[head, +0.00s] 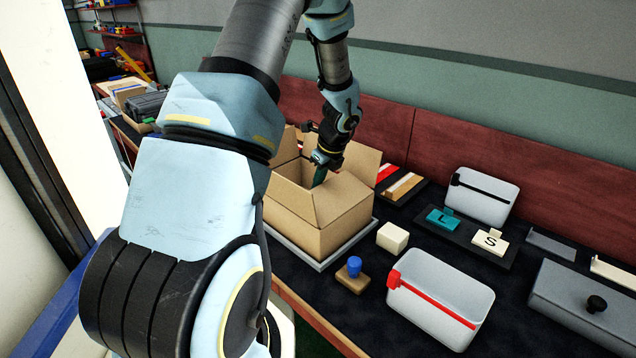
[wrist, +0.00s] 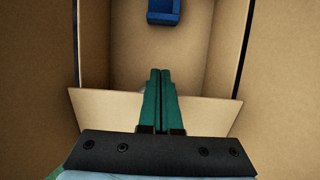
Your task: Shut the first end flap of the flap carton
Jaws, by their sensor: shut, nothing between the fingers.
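The flap carton (head: 308,238) is an open brown box on a grey tray. In the wrist view, the closed fingers (wrist: 160,73) reach across a short end flap (wrist: 205,110) that slants across the lower part of the picture. Long flaps stand at both sides. I cannot tell whether the fingers touch the short flap. A blue object (wrist: 164,11) lies inside the carton.
A white block (head: 392,238) and a blue-knobbed stamp (head: 354,268) are close to the carton's right. A white bin with a red strip (head: 440,298) stands in front. Striped bars (head: 403,187) lie behind. My arm hides the carton's left side.

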